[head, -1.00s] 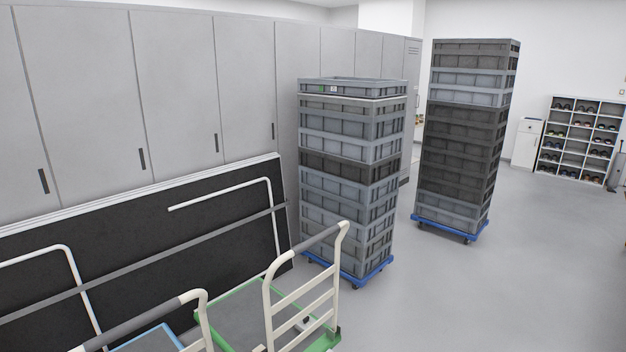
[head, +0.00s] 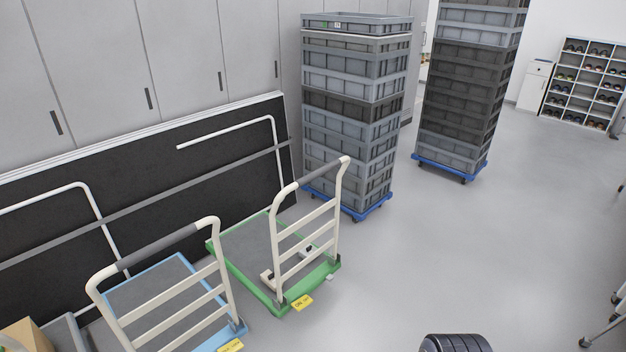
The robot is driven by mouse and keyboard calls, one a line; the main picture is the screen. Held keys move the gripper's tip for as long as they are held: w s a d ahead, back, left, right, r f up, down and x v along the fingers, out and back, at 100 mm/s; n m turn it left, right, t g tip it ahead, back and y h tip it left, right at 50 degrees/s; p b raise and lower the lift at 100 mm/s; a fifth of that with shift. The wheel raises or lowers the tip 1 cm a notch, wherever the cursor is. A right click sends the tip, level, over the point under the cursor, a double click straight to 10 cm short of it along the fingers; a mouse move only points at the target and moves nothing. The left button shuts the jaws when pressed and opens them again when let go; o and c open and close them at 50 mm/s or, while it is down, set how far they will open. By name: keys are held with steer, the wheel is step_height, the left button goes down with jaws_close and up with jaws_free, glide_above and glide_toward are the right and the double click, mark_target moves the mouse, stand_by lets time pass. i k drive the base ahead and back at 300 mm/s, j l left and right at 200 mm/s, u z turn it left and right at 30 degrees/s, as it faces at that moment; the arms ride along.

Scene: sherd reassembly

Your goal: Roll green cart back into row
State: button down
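The green cart (head: 243,250) stands left of the middle in the head view, with a grey deck, green edges and a cream ladder-style handle upright at its near right end. A yellow label is on its near edge. Its far end is close to the black folded panels (head: 165,190). The blue cart (head: 150,290) stands to its left, with a similar handle and a grey grip. A narrow strip of floor shows between the two decks. My gripper is not in view.
A stack of grey crates (head: 350,130) on a blue dolly stands just behind the green cart, and a taller stack (head: 460,100) farther right. Grey lockers (head: 180,50) line the left wall. The floor right of the green cart is mostly clear. Casters show at the right edge.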

mark_target(263, 243)
steer(key=i+u, duration=0.15)
steer(key=i, duration=0.4)
steer(key=i+l+u, duration=0.2)
steer(key=i, duration=0.35)
